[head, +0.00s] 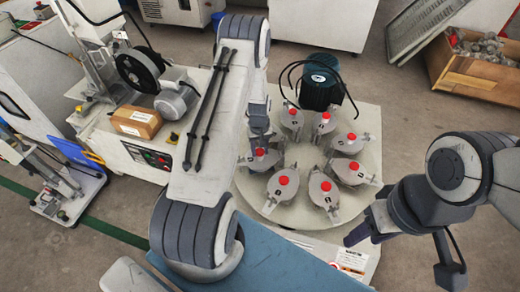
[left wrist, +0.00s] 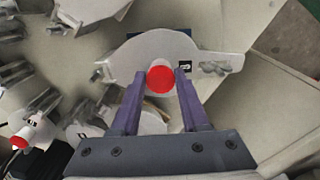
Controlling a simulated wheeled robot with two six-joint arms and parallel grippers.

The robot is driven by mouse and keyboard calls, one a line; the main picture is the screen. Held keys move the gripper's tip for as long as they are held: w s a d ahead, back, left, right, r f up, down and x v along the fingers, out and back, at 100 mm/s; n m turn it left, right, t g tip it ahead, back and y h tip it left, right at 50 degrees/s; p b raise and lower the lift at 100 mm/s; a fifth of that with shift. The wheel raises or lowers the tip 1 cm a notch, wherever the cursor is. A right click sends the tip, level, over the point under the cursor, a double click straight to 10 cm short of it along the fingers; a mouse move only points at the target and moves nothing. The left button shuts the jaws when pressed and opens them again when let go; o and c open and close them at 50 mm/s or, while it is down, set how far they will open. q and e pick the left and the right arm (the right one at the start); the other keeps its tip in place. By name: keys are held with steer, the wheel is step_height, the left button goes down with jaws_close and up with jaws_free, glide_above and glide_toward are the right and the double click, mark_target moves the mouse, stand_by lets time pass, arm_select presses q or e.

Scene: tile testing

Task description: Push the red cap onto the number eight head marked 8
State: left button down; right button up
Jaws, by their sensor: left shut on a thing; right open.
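My left gripper (head: 260,138) is over the left side of the round plate. In the left wrist view its fingers (left wrist: 160,82) are shut on a red cap (left wrist: 160,79). The cap is over the middle of a pale grey head (left wrist: 140,47) with a pointed end to the right. I cannot tell whether the cap is seated or just above it. A small black label (left wrist: 185,65) beside the cap is too small to read. In the head view my gripper mostly hides this head. My right gripper (head: 405,250) is open and empty, at the lower right.
Several other grey heads with red caps, such as one at the front (head: 324,198), ring the round plate (head: 312,158). A dark teal motor (head: 320,88) with black cables stands behind. A cardboard box (head: 136,118) lies on the bench at left. Blue surface (head: 270,262) is in front.

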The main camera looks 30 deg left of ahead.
stand_by(0.3)
arm_select(q)
jaws_free()
steer(key=shift+r, duration=0.1)
steer(key=shift+r+p, duration=2.95)
steer(key=shift+r, duration=0.45)
jaws_close()
steer(key=shift+f, duration=0.25)
